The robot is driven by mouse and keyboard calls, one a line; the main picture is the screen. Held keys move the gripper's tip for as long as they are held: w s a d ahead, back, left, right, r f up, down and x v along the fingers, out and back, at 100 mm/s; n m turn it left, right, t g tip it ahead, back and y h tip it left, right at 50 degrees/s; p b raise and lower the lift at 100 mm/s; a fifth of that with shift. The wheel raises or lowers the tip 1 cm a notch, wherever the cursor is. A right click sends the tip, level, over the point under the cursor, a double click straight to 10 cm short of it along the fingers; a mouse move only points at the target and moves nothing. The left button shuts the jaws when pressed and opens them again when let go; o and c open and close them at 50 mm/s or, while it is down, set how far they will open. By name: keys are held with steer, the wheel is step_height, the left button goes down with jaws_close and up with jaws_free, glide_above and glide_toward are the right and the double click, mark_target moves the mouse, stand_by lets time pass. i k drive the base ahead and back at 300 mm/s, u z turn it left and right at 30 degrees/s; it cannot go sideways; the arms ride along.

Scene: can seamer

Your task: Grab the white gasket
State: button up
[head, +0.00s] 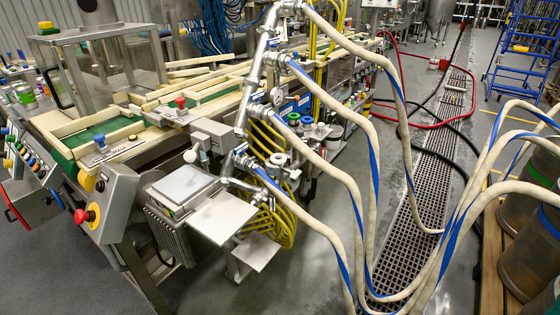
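I cannot make out a white gasket for certain. A small whitish round piece (278,160) sits among the pipe fittings at the machine's near side, below the blue and green caps. Another small pale round part (190,156) is on a fitting above the scale. Both are too small to identify as a gasket. My gripper is not in view, so its state and its place relative to these parts do not show.
The can seamer line (125,145) fills the left. A scale (180,186) and a bare metal shelf (222,217) jut out in front. Thick white hoses (372,190) arch across the middle and right. A floor grate (425,180) runs behind them. Grey floor is clear at bottom left.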

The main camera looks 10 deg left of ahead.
mark_target(284, 159)
steer(key=z, duration=0.05)
steer(key=i, duration=1)
steer(key=u, duration=0.05)
